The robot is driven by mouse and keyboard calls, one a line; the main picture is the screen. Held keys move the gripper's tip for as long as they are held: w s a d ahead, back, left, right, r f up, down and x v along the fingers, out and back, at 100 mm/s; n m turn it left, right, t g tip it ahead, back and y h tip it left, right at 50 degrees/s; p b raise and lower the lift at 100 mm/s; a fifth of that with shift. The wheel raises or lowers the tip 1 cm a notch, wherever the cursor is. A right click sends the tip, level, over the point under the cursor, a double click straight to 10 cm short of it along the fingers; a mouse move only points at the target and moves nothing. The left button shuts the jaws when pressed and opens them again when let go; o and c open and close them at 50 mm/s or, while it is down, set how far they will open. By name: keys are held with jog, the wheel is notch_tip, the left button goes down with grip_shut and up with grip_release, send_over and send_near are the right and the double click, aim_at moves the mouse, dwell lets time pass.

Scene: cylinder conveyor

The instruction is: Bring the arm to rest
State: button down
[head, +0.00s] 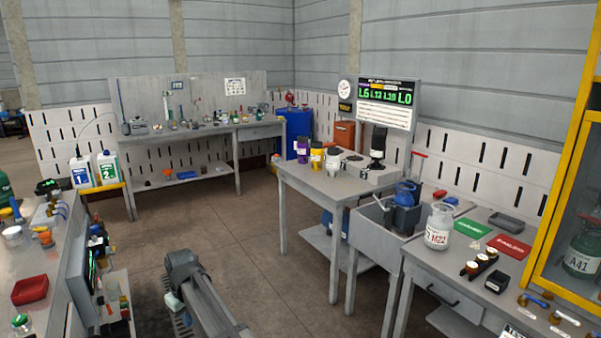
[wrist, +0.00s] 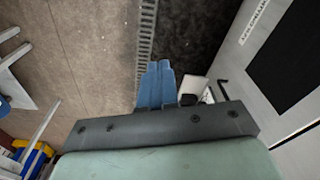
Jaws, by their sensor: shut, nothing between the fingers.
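My gripper (wrist: 159,68) shows in the wrist view with its blue fingers together and nothing held. It hangs over open floor (wrist: 90,40), apart from any object. In the head view my grey arm (head: 200,295) stands at the bottom centre, between the left bench and the right tables. The fingers cannot be made out there.
A cluttered bench (head: 25,262) is close on the left. A table with cups (head: 320,185), a sink (head: 375,222) and a bench with a jar (head: 438,226) stand on the right. A grate (wrist: 146,40) crosses the floor. The middle floor (head: 215,225) is clear.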

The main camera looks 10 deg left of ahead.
jog(key=w+d+f+m, duration=0.2)
jog(key=w+d+f, duration=0.15)
jog(key=d, duration=0.75)
jog(key=w+d+f+m, duration=0.2)
jog(key=d+f, duration=0.3)
jog(key=d, duration=0.6)
jog(key=w+d+f+m, duration=0.2)
jog(key=w+d+f, duration=0.15)
jog(key=d, duration=0.75)
jog(key=s+d+f+m, duration=0.2)
jog(key=s+d+f, duration=0.15)
jog(key=d, duration=0.65)
jog(key=s+d+f+m+h, duration=0.1)
jog(key=s+d+f+m, duration=0.25)
jog(key=d, duration=0.65)
jog(key=s+d+f+m, duration=0.15)
jog(key=s+d, duration=0.25)
jog(key=d, duration=0.6)
jog(key=s+f+g, duration=0.3)
jog(key=s+f, duration=0.7)
jog(key=s, duration=0.5)
jog(key=s+f+g, duration=0.4)
jog(key=s+f, duration=0.7)
jog(key=s, duration=0.4)
jog(key=shift+d+f, duration=0.25)
jog(key=shift+w, duration=0.15)
